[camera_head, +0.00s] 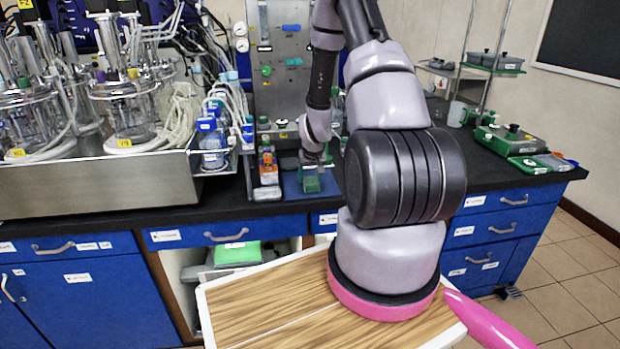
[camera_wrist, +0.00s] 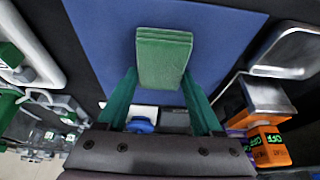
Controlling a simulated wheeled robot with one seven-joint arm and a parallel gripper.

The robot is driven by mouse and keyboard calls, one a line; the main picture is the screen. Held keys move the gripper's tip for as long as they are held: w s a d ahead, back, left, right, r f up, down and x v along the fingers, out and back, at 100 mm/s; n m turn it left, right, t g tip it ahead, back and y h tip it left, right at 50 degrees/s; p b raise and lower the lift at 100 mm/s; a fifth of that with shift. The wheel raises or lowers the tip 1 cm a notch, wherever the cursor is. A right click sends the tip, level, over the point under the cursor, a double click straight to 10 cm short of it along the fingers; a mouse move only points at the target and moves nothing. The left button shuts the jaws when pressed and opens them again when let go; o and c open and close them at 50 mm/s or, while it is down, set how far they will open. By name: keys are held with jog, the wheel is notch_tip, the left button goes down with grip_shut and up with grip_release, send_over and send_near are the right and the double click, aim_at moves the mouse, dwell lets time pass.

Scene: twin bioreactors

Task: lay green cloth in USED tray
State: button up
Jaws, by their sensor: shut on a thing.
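A small folded green cloth (camera_wrist: 164,58) is between the green fingers of my gripper (camera_wrist: 160,82) in the wrist view. My gripper is shut on it. A flat blue surface (camera_wrist: 100,45) lies beyond the cloth. In the head view my gripper (camera_head: 312,166) points down over the blue surface (camera_head: 291,188) on the black bench, with the green cloth (camera_head: 311,184) at its tips. I cannot tell whether the cloth touches the surface. No USED label is readable, so I cannot tell which thing is the USED tray.
Orange boxes (camera_head: 268,172) stand close left of my gripper. Bioreactors (camera_head: 120,100) in a steel tub (camera_head: 100,188) fill the bench's left side. A metal-edged tray (camera_wrist: 290,50) shows in the wrist view. A green item (camera_head: 237,253) sits in the open cabinet below.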

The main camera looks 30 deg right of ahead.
jog(key=shift+f, duration=0.15)
jog(key=o, duration=1.4)
jog(key=shift+o, duration=0.2)
